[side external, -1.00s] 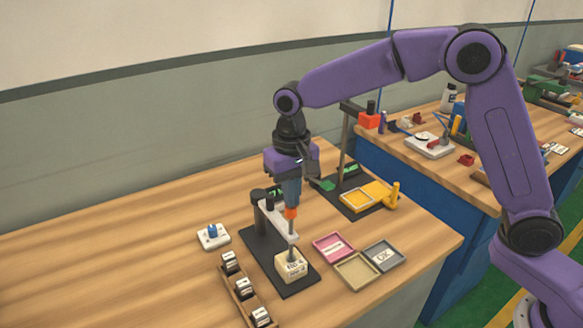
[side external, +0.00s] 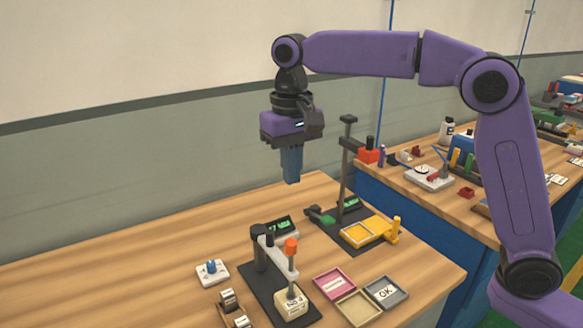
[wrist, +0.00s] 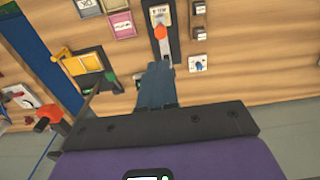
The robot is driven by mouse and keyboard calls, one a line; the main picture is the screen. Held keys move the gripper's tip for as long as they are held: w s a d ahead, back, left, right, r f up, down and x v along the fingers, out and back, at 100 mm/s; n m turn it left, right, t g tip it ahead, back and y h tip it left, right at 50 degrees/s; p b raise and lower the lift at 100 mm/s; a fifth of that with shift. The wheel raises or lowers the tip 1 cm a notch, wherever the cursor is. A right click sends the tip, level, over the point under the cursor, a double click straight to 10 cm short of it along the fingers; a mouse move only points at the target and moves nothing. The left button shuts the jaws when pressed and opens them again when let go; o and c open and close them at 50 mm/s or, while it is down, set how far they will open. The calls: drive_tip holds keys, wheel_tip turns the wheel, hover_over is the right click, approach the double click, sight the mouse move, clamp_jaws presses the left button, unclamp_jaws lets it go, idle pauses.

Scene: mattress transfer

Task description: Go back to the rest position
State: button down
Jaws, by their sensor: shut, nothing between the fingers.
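My gripper (side external: 291,180) is shut and empty, raised above the wooden bench (side external: 130,270) and pointing down. It also shows in the wrist view (wrist: 160,68), with its blue fingers together. Below it stands a press-like device with an orange knob (side external: 291,246) on a black base (side external: 262,286). The orange knob also shows in the wrist view (wrist: 161,32). The device's rod comes down on a cream block (side external: 291,304). The gripper is clear of the device, with a wide gap between them.
Right of the device are a pink tray (side external: 332,283), a tan tray (side external: 358,308) and a grey tray with an OK label (side external: 386,292). The air around my gripper is clear.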

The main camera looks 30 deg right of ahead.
idle(0.4)
drive_tip(key=s+d+f+n, duration=0.4)
drive_tip(key=s+d, duration=0.2)
drive_tip(key=s, duration=0.4)
drive_tip(key=s+d+f+n, duration=0.4)
drive_tip(key=s+d, duration=0.2)
drive_tip(key=s, duration=0.4)
drive_tip(key=s+d+f+n, duration=0.4)
drive_tip(key=s+d, duration=0.2)
drive_tip(key=s, duration=0.4)
drive_tip(key=shift+s+d+f+n, duration=0.3)
drive_tip(key=shift+f, duration=0.05)
drive_tip(key=c, duration=1.8)
unclamp_jaws()
